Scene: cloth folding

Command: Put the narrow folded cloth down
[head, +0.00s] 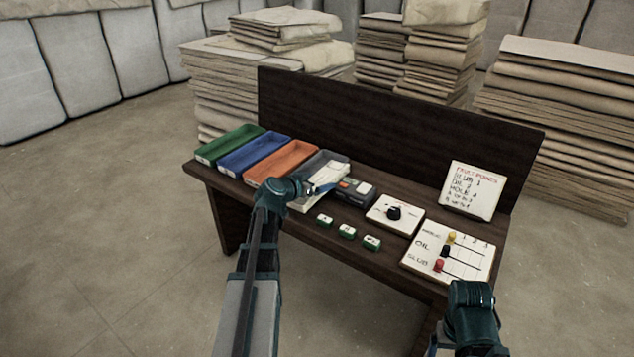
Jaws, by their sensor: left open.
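A pale, narrow folded cloth (333,173) lies at the grey tray (312,160), over its front part. I cannot tell how much of it rests inside the tray. My left gripper (324,188) is open at the cloth, its fingers pointing right. The left wrist hides part of the cloth and the tray. My right arm comes in at the bottom right, and its gripper (474,296) is by the front right of the bench. Its fingers do not show clearly.
Green (230,143), blue (252,152) and orange (282,163) trays stand left of the grey one. A dark device (357,191), a dial box (394,214), small green blocks (347,232), a slider board (449,250) and a sign (473,191) occupy the right. The bench (390,145) has a high back.

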